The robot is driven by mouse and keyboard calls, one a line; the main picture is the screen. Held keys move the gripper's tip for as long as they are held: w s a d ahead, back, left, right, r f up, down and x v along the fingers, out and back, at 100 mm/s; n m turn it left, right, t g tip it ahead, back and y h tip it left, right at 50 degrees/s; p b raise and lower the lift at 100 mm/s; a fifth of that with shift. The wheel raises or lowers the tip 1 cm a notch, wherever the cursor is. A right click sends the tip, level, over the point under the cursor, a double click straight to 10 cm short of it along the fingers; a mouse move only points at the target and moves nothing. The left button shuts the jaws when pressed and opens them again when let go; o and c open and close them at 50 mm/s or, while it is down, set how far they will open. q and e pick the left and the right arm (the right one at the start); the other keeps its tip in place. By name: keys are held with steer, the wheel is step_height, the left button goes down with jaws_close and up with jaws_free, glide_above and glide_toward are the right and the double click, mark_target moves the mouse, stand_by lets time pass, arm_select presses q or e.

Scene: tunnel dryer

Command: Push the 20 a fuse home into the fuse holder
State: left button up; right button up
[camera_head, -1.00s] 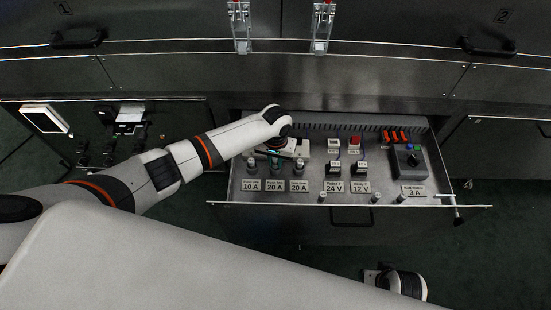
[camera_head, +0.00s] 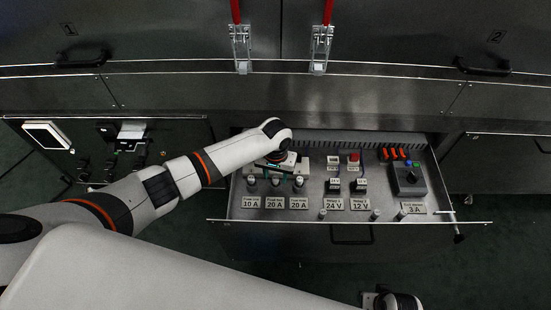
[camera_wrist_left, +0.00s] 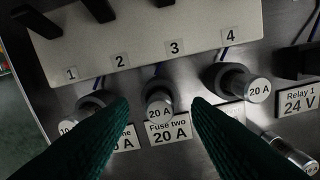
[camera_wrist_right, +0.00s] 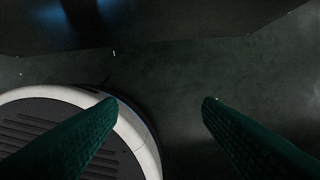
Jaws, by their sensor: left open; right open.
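A 20 A fuse (camera_wrist_left: 158,108) with a silver cap stands in the middle fuse holder, above the label Fuse two 20 A (camera_wrist_left: 168,131). I cannot tell how deep it sits. My left gripper (camera_wrist_left: 160,102) is open, its dark green fingers on either side of this fuse in the picture, with no clear contact. Another 20 A fuse (camera_wrist_left: 257,90) stands in the holder to the right; a 10 A fuse (camera_wrist_left: 68,127) at left is partly hidden by a finger. In the head view the left gripper (camera_head: 273,164) is over the drawer. My right gripper (camera_wrist_right: 159,102) is open and empty above the floor.
The open drawer (camera_head: 300,216) also holds two relays (camera_head: 346,185), a black box with buttons (camera_head: 408,179) and orange parts (camera_head: 394,154). A pale plate numbered 1 to 4 (camera_wrist_left: 150,40) lies behind the fuses. Small silver-capped pieces (camera_head: 375,215) stand along the drawer's front.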

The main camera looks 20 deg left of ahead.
mark_target(276, 178)
arm_select(q)
step_height(276, 178, up, 10)
steer(key=p, duration=0.2)
steer(key=shift+f, duration=0.2)
arm_select(e)
steer(key=s+f, duration=0.4)
steer(key=f, duration=0.4)
steer(key=shift+s+d+f+g, duration=0.15)
steer(key=shift+d+f+g, duration=0.05)
steer(key=shift+f+g, duration=0.1)
